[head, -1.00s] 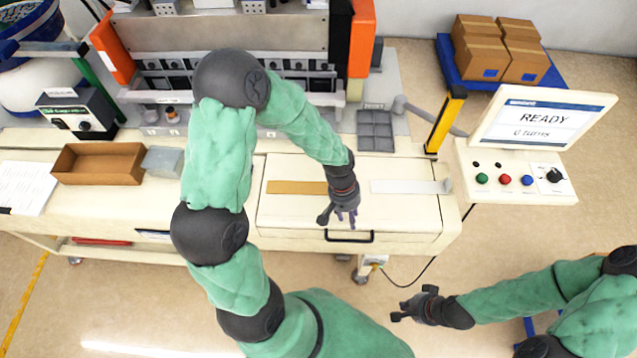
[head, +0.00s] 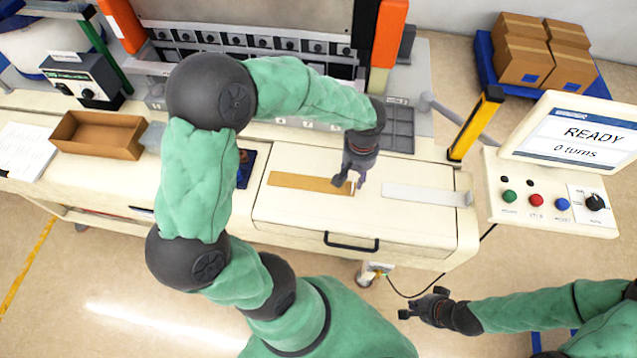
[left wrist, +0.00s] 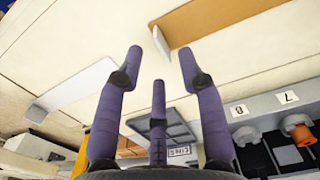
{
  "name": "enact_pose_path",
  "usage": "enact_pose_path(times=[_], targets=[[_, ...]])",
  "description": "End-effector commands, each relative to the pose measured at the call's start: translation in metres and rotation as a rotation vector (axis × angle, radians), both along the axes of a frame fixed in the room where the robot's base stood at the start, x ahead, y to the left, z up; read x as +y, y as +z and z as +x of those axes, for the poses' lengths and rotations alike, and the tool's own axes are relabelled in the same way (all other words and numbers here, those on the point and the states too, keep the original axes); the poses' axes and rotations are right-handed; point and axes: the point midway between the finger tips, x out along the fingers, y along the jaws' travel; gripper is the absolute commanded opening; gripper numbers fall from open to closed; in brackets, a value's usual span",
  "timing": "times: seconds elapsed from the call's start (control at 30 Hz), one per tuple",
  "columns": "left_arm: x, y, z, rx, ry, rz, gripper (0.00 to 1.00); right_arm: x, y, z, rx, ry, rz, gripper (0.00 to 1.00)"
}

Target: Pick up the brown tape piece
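The brown tape piece (head: 300,183) is a flat strip lying on the cream table top, with a pale right end. My left gripper (head: 350,182) is just over that right end and hides part of it. In the left wrist view the tape (left wrist: 215,20) runs up and right, and its pale end shows between the spread purple fingertips (left wrist: 160,58). The left gripper is open with nothing between its fingers. I cannot tell whether it touches the strip. My right gripper (head: 420,308) is away at the lower right, over the floor, open and empty.
A white strip (head: 420,194) lies to the right on the same table top. Behind are a grey divided tray (head: 398,130) and the machine. A brown open box (head: 98,135) is at the left. A yellow post (head: 475,125) and a control panel (head: 550,195) stand at the right.

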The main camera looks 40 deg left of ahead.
Motion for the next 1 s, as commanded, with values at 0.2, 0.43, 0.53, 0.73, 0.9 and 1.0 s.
enact_pose_path(times=[0.2, 0.43, 0.53, 0.73, 0.9, 1.0], targets=[[-0.001, -0.015, 0.0, 0.001, 0.0, -0.001, 0.39, 0.0, -0.002, 0.0, 0.0, 0.0, 0.0, 0.0], [-0.001, -0.047, 0.001, 0.003, 0.0, -0.002, 0.39, 0.0, -0.005, 0.0, 0.0, 0.0, 0.0, 0.0], [-0.001, -0.056, 0.002, 0.001, 0.0, -0.001, 0.39, 0.0, -0.006, 0.0, 0.0, 0.0, 0.0, 0.0], [-0.001, -0.059, 0.002, -0.001, 0.0, 0.0, 0.39, 0.0, -0.006, 0.0, 0.0, 0.0, 0.0, 0.0], [-0.001, -0.059, 0.002, -0.001, 0.0, -0.001, 0.19, 0.0, -0.006, 0.0, 0.0, 0.0, 0.0, 0.0], [-0.001, -0.059, 0.002, -0.001, 0.0, -0.001, 0.0, 0.0, -0.006, 0.0, 0.0, 0.0, 0.0, 0.0]])
